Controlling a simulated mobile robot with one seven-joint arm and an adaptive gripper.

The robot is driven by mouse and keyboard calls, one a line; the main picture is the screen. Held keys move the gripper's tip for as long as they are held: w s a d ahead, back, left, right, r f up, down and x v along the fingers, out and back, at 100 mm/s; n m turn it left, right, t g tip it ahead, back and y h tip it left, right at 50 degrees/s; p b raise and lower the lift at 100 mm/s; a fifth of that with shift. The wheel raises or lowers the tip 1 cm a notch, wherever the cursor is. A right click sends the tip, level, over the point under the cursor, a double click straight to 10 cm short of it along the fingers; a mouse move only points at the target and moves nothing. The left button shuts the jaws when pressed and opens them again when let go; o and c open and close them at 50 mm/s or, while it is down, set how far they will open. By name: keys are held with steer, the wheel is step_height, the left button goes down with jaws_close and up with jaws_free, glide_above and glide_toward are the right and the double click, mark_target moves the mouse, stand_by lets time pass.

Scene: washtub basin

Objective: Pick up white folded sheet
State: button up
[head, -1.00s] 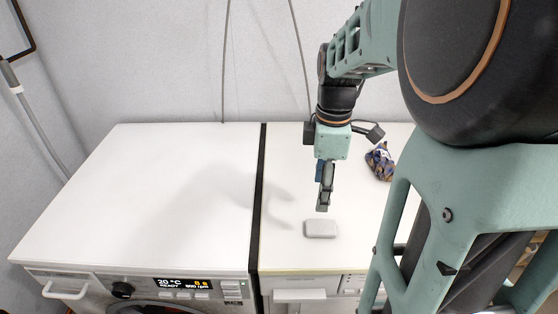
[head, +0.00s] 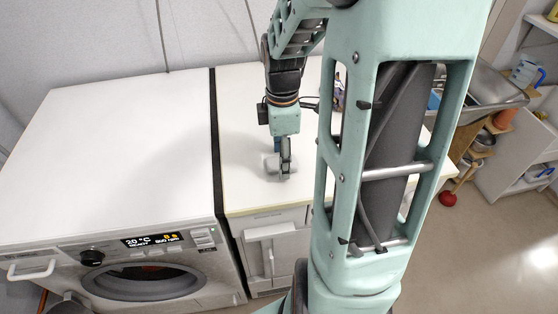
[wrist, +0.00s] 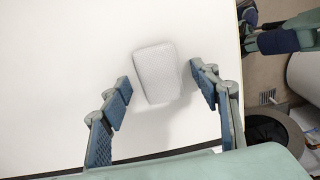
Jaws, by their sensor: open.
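In the head view the sheet (head: 270,164) is partly hidden behind my gripper (head: 287,170). In the wrist view my gripper (wrist: 163,87) is open, with one blue-padded finger on each side of the sheet. Gaps show between the sheet and both fingers. My gripper points down, low over the top; its exact height above the surface is hard to tell.
A washing machine (head: 120,130) with a bare white top stands on the left, divided by a dark gap from the right-hand white top (head: 240,120). A patterned bundle (head: 339,92) lies behind my arm. A sink (head: 490,92) and shelves are at the far right.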

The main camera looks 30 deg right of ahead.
steer(key=shift+f, duration=0.2)
steer(key=c, duration=0.9)
steer(key=shift+o, duration=0.2)
steer(key=shift+r, duration=0.1)
